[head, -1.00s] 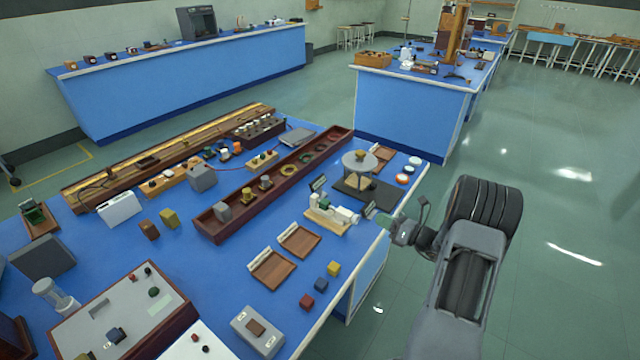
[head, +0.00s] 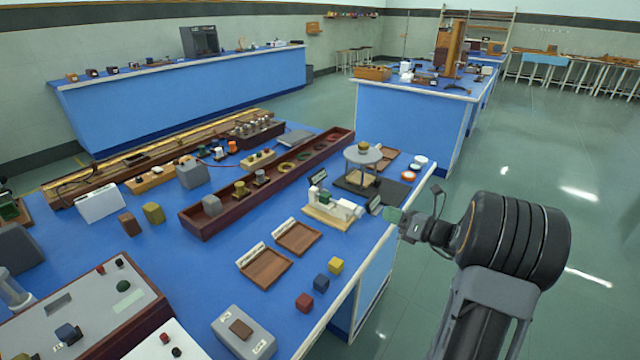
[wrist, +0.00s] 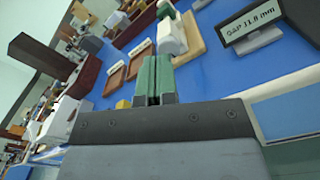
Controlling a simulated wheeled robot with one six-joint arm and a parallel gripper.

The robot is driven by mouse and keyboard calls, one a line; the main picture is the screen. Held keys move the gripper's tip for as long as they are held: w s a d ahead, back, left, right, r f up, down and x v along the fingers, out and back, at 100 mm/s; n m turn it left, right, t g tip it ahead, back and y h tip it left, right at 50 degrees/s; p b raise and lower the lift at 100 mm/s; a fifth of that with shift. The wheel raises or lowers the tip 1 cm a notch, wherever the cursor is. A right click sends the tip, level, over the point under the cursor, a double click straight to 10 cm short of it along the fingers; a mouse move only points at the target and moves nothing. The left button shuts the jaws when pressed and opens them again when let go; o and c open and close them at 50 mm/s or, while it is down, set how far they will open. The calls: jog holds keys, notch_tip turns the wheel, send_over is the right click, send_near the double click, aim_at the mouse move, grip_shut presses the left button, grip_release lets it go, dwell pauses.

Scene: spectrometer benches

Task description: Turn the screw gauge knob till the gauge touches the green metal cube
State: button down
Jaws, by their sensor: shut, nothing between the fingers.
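The screw gauge (head: 335,207) is white and sits on a light wooden base (head: 322,219) near the right edge of the blue bench. Its white knob end (head: 354,210) faces my gripper; the knob also shows in the wrist view (wrist: 170,38). A small green block (head: 323,195), apparently the green metal cube, is at the gauge's far end. A dark sign (wrist: 255,25) beside the gauge reads "GAP 11.8 mm". My gripper (head: 388,215) has green fingers, pressed together and empty, pointing at the knob from beyond the bench edge. The wrist view shows them (wrist: 154,62) just short of it.
A stand with a round grey top (head: 363,155) is on a black mat behind the gauge. Wooden trays (head: 265,268) lie to the left. Red, blue and yellow cubes (head: 304,302) lie nearer the front edge. Open floor is right of the bench.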

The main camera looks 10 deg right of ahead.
aim_at(360, 212)
jog(key=x, duration=0.6)
jog(key=shift+w+r, duration=0.1)
jog(key=shift+r, duration=0.05)
jog(key=shift+r, duration=0.1)
dwell(0.5)
jog(key=shift+a, duration=0.1)
jog(key=shift+w+f+p, duration=0.1)
jog(key=shift+f+p, duration=0.15)
jog(key=shift+p, duration=0.85)
jog(key=shift+d+f, duration=0.2)
jog(key=shift+d, duration=0.05)
dwell(0.8)
jog(key=shift+w+d+r+p, duration=0.15)
jog(key=shift+r+p, duration=0.2)
jog(key=shift+p, duration=0.4)
